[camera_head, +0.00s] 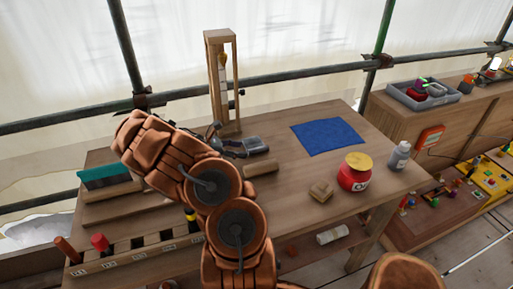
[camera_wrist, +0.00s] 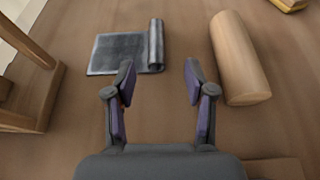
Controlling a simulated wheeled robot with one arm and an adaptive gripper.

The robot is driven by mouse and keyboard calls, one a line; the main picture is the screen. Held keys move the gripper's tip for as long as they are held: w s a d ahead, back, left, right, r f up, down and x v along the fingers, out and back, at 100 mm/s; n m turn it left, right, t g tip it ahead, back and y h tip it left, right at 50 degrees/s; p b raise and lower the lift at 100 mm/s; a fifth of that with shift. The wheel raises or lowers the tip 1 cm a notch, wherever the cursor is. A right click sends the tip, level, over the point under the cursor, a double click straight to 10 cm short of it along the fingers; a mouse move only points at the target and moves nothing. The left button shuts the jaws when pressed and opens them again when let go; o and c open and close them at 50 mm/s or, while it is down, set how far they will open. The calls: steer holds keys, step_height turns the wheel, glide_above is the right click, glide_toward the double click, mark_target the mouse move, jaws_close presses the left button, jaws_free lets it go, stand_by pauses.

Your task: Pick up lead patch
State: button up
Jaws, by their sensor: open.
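The lead patch is most likely the dark grey sheet with one rolled edge (camera_wrist: 118,54), lying flat on the wooden bench in the wrist view. It also shows in the head view (camera_head: 246,146), beside the foot of a wooden frame. My gripper (camera_wrist: 158,80) is open and empty, its two purple-padded fingers apart. In the wrist view the fingertips appear just below the sheet, with the rolled edge between them in the picture; I cannot tell the height gap.
A wooden cylinder (camera_wrist: 239,58) lies right of my gripper. The wooden frame (camera_head: 222,82) stands left of the sheet in the wrist view.

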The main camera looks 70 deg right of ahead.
mark_target(251, 149)
steer(key=shift+p+x, duration=0.6)
steer(key=shift+x, duration=0.7)
steer(key=shift+d+p+x, duration=0.2)
steer(key=shift+p+x, duration=0.15)
steer(key=shift+x, duration=1)
steer(key=shift+w, duration=0.1)
steer(key=shift+c, duration=0.4)
jaws_close()
